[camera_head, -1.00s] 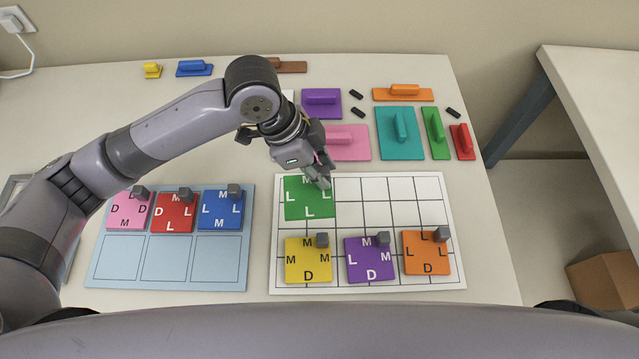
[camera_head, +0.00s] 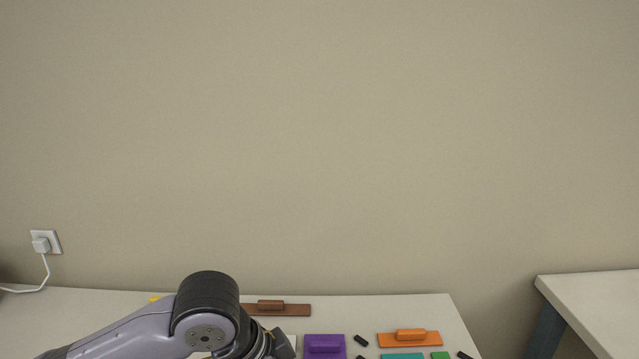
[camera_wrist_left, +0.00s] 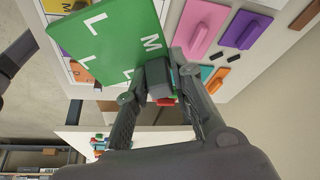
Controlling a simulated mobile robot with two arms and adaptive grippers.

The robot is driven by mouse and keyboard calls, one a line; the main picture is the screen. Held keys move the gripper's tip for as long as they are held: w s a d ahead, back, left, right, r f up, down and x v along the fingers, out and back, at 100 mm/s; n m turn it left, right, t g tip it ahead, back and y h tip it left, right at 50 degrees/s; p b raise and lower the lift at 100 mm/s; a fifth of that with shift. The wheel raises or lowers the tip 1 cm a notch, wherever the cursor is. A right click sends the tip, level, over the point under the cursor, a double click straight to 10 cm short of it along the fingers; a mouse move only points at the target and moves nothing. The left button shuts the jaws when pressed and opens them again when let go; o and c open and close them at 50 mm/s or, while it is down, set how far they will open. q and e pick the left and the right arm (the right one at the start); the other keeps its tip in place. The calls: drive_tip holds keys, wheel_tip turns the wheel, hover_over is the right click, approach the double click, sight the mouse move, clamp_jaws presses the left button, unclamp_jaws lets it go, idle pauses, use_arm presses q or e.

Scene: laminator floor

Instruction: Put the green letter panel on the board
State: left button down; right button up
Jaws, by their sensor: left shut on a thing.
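The green letter panel (camera_wrist_left: 115,35), with white letters L and M, fills the upper left of the left wrist view. My left gripper (camera_wrist_left: 160,85) is shut on its dark grey knob near one corner. The panel hides most of the white gridded board; whether it touches the board I cannot tell. In the head view only my left arm shows at the bottom; the board and the gripper's fingers are out of frame. My right gripper is in neither current view.
Pink (camera_wrist_left: 200,25) and purple (camera_wrist_left: 245,28) handled blocks lie beside the board. In the head view, brown (camera_head: 285,310), purple (camera_head: 324,346) and orange (camera_head: 410,338) handled blocks lie at the table's back, with small black pieces (camera_head: 361,341). Another table (camera_head: 600,300) stands right.

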use_arm(q)
drive_tip(key=w+a+n+t+y, duration=0.1)
drive_tip(key=a+n+y, duration=0.1)
drive_tip(key=a+n, duration=0.4)
drive_tip(key=w+a+f+n+t+y, duration=0.1)
drive_tip(key=w+a+n+y, duration=0.1)
drive_tip(key=a+n, duration=0.5)
drive_tip(key=shift+w+a+f+t, duration=0.15)
drive_tip(key=shift+a+f+t, duration=0.15)
drive_tip(key=shift+a, duration=0.65)
